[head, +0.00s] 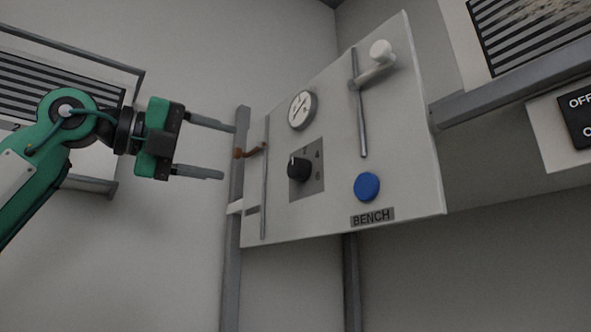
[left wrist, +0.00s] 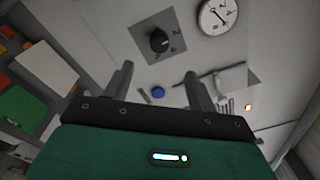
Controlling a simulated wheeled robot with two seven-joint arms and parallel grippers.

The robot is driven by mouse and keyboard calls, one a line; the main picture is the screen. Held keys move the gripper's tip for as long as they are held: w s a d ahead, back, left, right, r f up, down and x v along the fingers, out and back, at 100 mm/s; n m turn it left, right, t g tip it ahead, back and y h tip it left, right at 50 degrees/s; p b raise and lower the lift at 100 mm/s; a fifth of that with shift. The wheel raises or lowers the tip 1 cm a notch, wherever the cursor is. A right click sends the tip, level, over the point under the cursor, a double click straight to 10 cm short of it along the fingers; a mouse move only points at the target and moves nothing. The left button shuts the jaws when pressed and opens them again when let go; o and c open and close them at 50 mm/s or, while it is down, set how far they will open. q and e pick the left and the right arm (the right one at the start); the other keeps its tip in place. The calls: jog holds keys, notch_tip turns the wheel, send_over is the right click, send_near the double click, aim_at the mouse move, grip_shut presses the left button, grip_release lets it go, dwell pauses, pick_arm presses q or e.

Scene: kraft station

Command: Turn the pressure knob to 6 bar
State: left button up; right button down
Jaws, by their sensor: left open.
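The black pressure knob (head: 298,168) sits on a grey square dial plate (head: 316,181) on the upright white panel. The figures 4 and 6 show to its right in the head view. A small light mark on the knob points up, clear of the 6. The knob also shows in the left wrist view (left wrist: 159,41). My left gripper (head: 222,150) is open and empty, left of the panel and apart from the knob. Its two fingers also show in the left wrist view (left wrist: 158,82). My right gripper is not in view.
The panel bears a round gauge (head: 302,109), a blue button (head: 367,186), a white handle (head: 376,64) beside a vertical slot, a brown lever (head: 250,151) at the left edge and a BENCH label (head: 372,217). A grey post (head: 235,270) stands at the left edge.

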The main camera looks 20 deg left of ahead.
aim_at(292, 168)
pick_arm(q)
jog(key=p+x, duration=0.2)
jog(key=x, duration=0.9)
jog(key=shift+s+p, duration=0.1)
jog(key=shift+p, duration=0.25)
jog(key=shift+x, duration=0.75)
jog(key=shift+w+d, duration=0.35)
jog(key=shift+w, duration=0.05)
jog(key=shift+a, duration=0.1)
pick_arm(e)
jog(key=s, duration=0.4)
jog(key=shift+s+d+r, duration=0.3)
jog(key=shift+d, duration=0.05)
pick_arm(q)
jog(key=shift+s, duration=0.1)
jog(key=shift+c, duration=0.4)
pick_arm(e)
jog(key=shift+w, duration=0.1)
pick_arm(q)
jog(key=c, duration=0.9)
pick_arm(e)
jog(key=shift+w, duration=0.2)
